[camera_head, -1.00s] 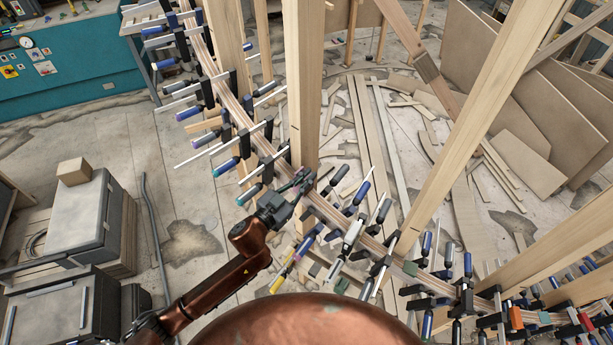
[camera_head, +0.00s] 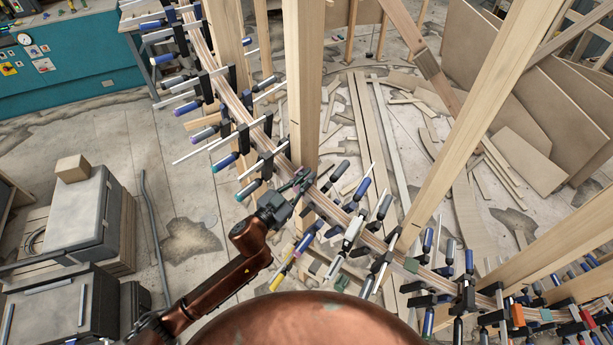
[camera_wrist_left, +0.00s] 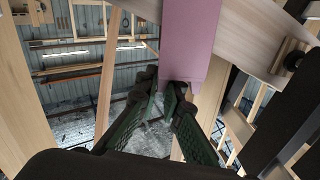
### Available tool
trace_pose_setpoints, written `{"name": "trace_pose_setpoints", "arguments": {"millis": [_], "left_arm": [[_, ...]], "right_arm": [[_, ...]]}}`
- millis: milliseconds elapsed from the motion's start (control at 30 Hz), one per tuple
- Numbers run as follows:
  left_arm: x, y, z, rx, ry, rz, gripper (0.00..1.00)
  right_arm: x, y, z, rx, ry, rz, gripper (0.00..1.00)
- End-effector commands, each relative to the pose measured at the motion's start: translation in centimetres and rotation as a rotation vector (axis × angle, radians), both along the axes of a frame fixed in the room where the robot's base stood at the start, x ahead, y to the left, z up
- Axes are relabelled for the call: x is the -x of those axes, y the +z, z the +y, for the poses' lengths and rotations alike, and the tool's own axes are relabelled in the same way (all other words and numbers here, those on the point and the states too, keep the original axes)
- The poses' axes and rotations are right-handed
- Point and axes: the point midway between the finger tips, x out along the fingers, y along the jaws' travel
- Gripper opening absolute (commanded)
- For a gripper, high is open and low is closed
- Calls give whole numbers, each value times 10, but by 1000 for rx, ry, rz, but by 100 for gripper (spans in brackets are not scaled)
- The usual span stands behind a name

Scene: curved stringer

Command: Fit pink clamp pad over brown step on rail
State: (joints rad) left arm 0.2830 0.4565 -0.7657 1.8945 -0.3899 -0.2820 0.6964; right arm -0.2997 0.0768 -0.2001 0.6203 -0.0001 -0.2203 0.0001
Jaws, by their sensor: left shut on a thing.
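My left gripper (camera_head: 300,183) reaches in from the left and is at the curved laminated rail (camera_head: 232,100), near the foot of a tall post. In the left wrist view its two dark green fingers (camera_wrist_left: 172,92) are shut on the lower end of the pink clamp pad (camera_wrist_left: 190,42). The pad stands up from the fingertips in front of a pale wooden beam (camera_wrist_left: 240,38). I cannot make out the brown step, or whether the pad touches the rail. My right gripper is not in view.
Several clamps with blue handles (camera_head: 223,162) stick out along both sides of the rail. Tall wooden posts (camera_head: 303,80) rise beside it. Grey cases (camera_head: 80,215) stand at the left. Open floor (camera_head: 190,240) lies between the cases and the rail.

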Motion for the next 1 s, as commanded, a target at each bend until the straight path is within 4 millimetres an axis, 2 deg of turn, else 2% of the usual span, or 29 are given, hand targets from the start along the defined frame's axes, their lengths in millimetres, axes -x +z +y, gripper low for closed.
{"name": "trace_pose_setpoints", "arguments": {"millis": [200, 600, 1000], "left_arm": [[0, -8, 0, 2, 0, 1, 0], [0, -9, 0, 2, -1, 1, 0], [0, -19, 0, 2, 0, 1, 0]], "right_arm": [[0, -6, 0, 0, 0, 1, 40], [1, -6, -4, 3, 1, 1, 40], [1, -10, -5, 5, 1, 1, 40]]}}
